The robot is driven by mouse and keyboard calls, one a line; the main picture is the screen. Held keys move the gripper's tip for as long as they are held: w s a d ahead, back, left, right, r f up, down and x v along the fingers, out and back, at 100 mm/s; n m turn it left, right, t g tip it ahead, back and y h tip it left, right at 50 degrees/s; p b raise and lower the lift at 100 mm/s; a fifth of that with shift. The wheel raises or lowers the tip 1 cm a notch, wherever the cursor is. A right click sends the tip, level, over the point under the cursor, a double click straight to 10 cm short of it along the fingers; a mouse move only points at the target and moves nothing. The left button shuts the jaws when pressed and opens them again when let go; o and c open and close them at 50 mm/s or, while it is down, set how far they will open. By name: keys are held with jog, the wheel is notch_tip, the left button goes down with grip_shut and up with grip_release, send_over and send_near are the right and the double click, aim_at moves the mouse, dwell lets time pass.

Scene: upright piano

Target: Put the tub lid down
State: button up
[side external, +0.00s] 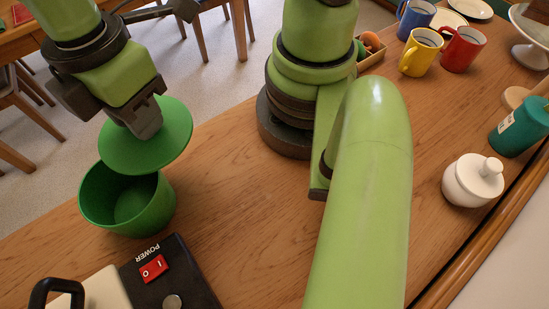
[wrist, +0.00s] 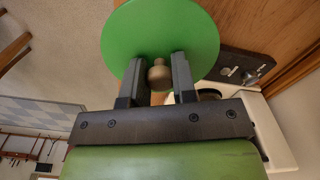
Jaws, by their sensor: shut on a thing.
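The green tub lid (side external: 160,140) is a round disc, held tilted above the back of the open green tub (side external: 125,205). My gripper (side external: 143,118) is shut on the lid's knob, which the fingers hide in the side view. In the wrist view my gripper (wrist: 158,78) has its two fingers on either side of the tan knob (wrist: 160,74), with the green lid (wrist: 160,35) beyond them. The tub stands upright on the wooden top and its inside looks empty. I cannot tell whether the lid touches the tub's rim.
A black panel with a red power switch (side external: 153,268) lies just in front of the tub. The wooden top (side external: 230,200) right of the tub is clear.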

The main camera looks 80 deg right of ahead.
jog(key=s+a+f+n, duration=0.2)
jog(key=s+a+n, duration=0.3)
jog(key=s+n, duration=0.5)
jog(key=shift+s+a+f, duration=0.1)
jog(key=shift+s+f, duration=0.05)
jog(key=shift+f, duration=5)
jog(key=shift+f, duration=0.15)
jog(key=o, duration=0.9)
